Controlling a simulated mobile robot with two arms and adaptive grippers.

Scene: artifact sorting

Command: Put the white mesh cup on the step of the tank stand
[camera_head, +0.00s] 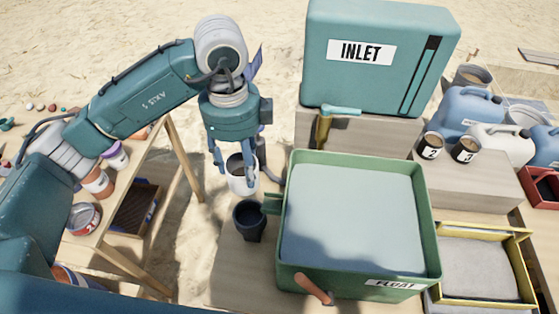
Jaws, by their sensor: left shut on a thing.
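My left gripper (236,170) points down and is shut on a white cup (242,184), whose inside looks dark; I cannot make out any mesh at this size. The cup is upright, just behind a dark blue-grey cup (250,221) by the green tank's left side. I cannot tell whether the white cup touches the surface below. The teal tank marked INLET (380,60) stands at the back on a wooden stand (375,138). A lower wooden block (470,182) to its right, possibly the step, carries two dark cups (430,147) with number labels. My right gripper is not in view.
A green tank marked FLOAT (285,230) fills the middle front. Blue and white jugs (470,108) crowd the right. A yellow-framed tray (530,270) lies front right. A wooden side table (115,215) with jars is left.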

